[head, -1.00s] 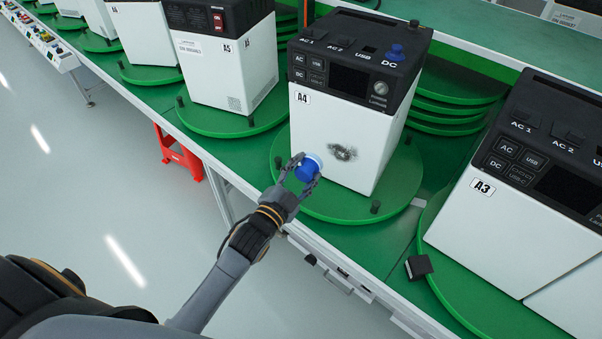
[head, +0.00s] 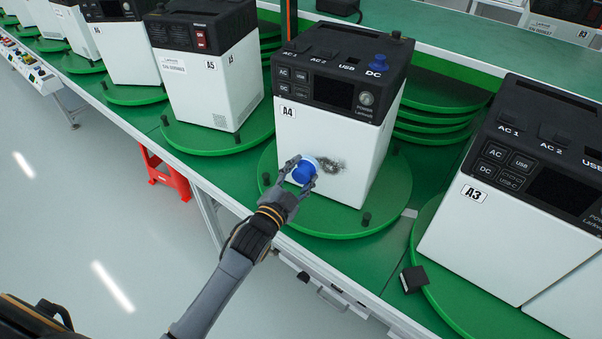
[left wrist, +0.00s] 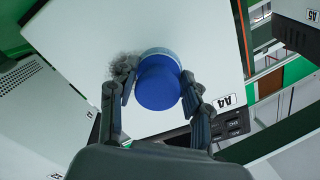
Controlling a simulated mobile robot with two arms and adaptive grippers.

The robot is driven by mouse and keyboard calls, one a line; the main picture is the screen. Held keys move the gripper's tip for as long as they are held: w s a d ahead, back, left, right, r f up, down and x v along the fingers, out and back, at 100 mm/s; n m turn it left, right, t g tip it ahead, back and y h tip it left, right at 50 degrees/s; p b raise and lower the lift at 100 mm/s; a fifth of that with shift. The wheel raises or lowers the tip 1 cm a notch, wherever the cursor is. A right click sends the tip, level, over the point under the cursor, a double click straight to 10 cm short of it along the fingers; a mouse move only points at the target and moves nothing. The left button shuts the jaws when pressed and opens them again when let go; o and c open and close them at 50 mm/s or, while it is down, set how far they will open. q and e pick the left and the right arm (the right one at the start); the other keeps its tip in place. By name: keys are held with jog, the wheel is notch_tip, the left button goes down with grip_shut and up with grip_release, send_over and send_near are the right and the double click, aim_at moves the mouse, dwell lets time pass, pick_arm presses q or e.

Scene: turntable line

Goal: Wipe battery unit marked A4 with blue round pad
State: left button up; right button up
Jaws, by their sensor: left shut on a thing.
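The battery unit marked A4 (head: 318,150) is a white box with a black top, upright on a green turntable (head: 330,222). A dark grey smudge (head: 330,167) marks its white front face. My left gripper (head: 301,175) is shut on the blue round pad (head: 304,171) at that face, beside the smudge's left edge. In the left wrist view the pad (left wrist: 158,85) sits between both fingers, its pale rim toward the white face, and the smudge (left wrist: 124,68) shows beside it. I cannot tell for sure whether the pad presses on the face. My right gripper is not in view.
Unit A3 (head: 500,240) stands close on the right and unit A5 (head: 205,85) on the left, each on a green turntable. A small black block (head: 413,278) lies near A3. A red stool (head: 165,172) stands below the table edge. The floor at left is clear.

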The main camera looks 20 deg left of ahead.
pick_arm(q)
jog(key=shift+w, duration=0.45)
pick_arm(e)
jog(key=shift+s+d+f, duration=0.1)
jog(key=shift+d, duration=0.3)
pick_arm(q)
jog(key=shift+w+d, duration=0.15)
jog(key=shift+w, duration=0.3)
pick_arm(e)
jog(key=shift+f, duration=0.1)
